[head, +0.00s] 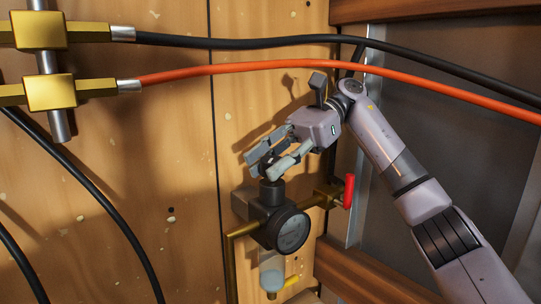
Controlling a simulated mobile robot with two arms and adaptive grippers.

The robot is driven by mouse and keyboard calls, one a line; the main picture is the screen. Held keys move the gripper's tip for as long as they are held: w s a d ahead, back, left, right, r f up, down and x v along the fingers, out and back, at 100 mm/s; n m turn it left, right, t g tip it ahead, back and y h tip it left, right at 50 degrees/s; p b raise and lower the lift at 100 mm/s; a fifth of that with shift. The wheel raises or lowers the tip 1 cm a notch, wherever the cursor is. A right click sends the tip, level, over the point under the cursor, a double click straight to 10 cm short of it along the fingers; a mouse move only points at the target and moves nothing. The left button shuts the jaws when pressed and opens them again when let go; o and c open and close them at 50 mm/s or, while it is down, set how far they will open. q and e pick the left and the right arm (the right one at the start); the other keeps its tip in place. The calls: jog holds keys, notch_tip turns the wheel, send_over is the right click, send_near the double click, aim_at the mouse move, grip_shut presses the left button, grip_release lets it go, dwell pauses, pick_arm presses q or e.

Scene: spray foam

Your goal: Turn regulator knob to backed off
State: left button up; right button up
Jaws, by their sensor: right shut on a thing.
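The regulator (258,206) is mounted on the wooden wall, with a round dark gauge (287,229) on its front. Its dark knob (271,192) stands on top of the body. My right gripper (266,161) comes in from the upper right. Its fingers are shut around the upper part of the knob and hide some of it. The knob's exact turn position cannot be told. My left gripper is not in view.
A red-handled valve (348,191) sits right of the regulator on a brass pipe. A clear bowl (271,273) hangs below. An orange hose (290,67) and a black hose (260,42) cross above my right arm. Brass fittings (50,92) are at upper left.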

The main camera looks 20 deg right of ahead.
jog(key=shift+n+g+h, duration=0.3)
jog(key=shift+n+g, duration=0.3)
jog(key=o, duration=1.2)
jog(key=shift+d, duration=0.1)
jog(key=shift+f, duration=0.1)
